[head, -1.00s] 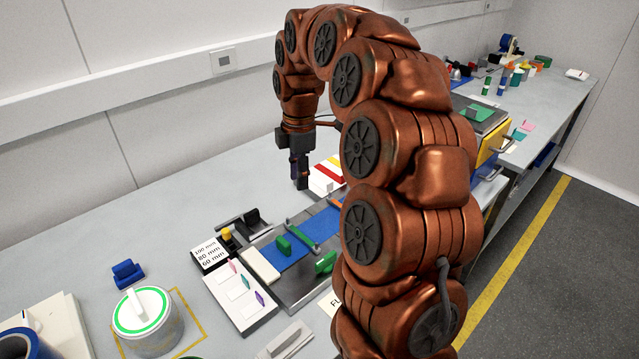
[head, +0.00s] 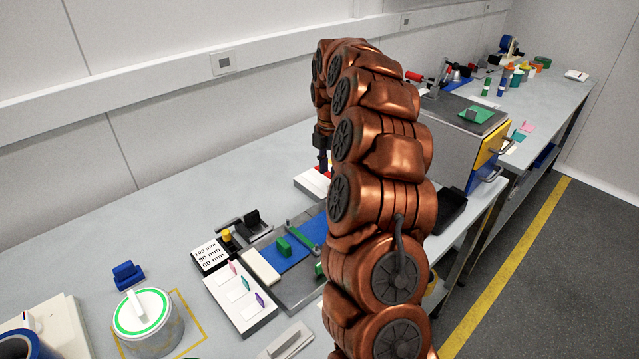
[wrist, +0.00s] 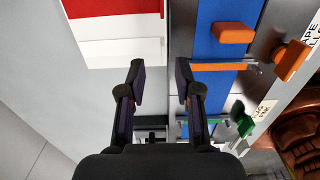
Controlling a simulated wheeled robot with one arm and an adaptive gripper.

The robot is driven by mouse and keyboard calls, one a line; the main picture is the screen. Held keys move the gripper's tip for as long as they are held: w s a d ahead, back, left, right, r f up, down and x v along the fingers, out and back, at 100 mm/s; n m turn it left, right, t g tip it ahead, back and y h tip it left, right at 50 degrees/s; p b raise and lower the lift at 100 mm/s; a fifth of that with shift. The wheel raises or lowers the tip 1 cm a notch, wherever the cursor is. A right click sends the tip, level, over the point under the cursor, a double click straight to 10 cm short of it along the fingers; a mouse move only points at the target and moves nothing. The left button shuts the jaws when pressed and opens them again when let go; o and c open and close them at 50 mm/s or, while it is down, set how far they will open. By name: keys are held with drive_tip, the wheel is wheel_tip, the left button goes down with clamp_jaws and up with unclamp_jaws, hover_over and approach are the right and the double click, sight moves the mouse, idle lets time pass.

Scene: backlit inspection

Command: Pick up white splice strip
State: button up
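In the wrist view my gripper (wrist: 160,72) is open, with nothing between its fingers. It hangs over the gap between a white block and a metal fixture. The block carries a red strip (wrist: 110,8) and, below it, a white strip (wrist: 112,27), which appears to be the white splice strip. A raised white lip (wrist: 125,51) runs along the block's near edge, ahead and left of the fingers. In the head view the block (head: 309,183) is partly hidden by my arm, and my fingertips are hidden too.
The metal fixture with a blue bed (wrist: 222,40) and orange clamps (wrist: 233,32) lies right of the fingers. In the head view a label holder (head: 240,303), a lidded tub (head: 148,322) and a grey cabinet (head: 455,150) stand along the bench. Bare bench lies behind the fixture.

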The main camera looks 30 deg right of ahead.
sight(330, 185)
drive_tip(key=shift+s+f+p, duration=0.15)
drive_tip(key=shift+f+p, duration=0.35)
drive_tip(key=shift+f, duration=0.85)
drive_tip(key=shift+s+f+p, duration=0.1)
drive_tip(key=shift+f+p, duration=0.35)
drive_tip(key=shift+f, duration=0.9)
clamp_jaws()
